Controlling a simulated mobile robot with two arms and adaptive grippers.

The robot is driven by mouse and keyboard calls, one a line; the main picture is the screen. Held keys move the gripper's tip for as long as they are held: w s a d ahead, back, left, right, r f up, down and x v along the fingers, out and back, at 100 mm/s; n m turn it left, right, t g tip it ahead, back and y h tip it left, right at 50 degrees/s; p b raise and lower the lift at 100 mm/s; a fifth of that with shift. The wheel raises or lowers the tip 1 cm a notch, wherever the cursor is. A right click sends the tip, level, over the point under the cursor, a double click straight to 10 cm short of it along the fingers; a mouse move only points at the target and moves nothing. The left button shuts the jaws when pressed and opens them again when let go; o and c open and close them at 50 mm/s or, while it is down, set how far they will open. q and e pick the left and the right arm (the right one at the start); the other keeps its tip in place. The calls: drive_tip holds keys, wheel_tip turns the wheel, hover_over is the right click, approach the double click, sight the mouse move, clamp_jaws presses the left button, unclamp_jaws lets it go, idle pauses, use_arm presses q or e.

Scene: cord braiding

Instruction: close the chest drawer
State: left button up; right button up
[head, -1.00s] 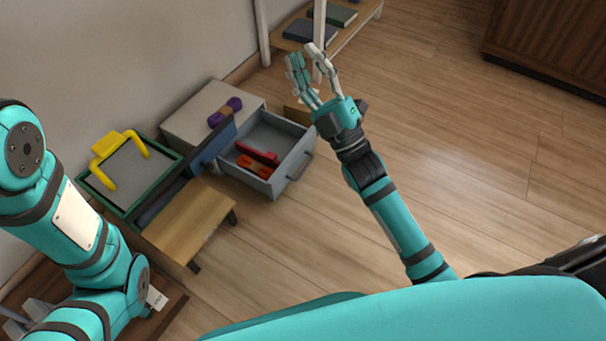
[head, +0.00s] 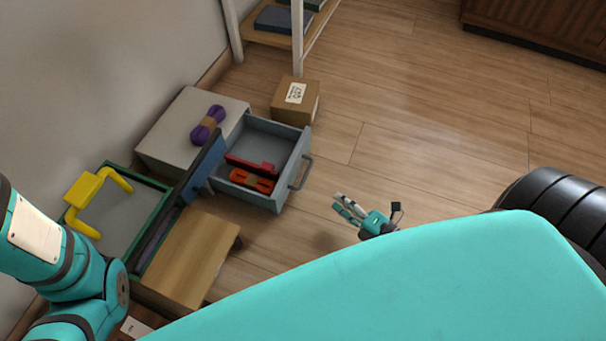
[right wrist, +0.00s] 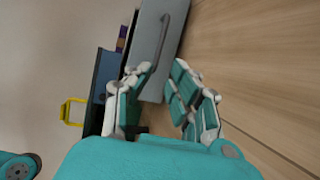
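The chest (head: 178,120) is a low grey box by the wall. Its grey drawer (head: 262,198) is pulled out, with red and orange items inside. The drawer handle (head: 302,172) is a bar on the front and faces the open floor. My right gripper (head: 341,205) is just in front of the drawer, to its lower right, apart from it. In the right wrist view my right gripper (right wrist: 163,70) has its fingers apart with nothing between them. The grey drawer front (right wrist: 149,40) and its handle (right wrist: 166,38) show just beyond the fingertips. My left gripper is out of view.
A purple cord bundle (head: 203,131) lies on the chest. A cardboard box (head: 298,101) stands beyond the drawer. A dark blue panel (head: 205,165), a wooden stool (head: 187,254) and a green-rimmed tray (head: 155,181) with a yellow handle stand on the near side. Floor to the right is free.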

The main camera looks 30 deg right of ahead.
sight(305, 175)
drive_tip(key=b+x, duration=0.7)
drive_tip(key=x, duration=0.6)
drive_tip(key=shift+w+a+f, duration=0.15)
drive_tip(key=shift+w+f, duration=0.1)
drive_tip(key=shift+w, duration=0.05)
drive_tip(key=shift+w+r, duration=0.1)
drive_tip(key=shift+w, duration=0.05)
clamp_jaws()
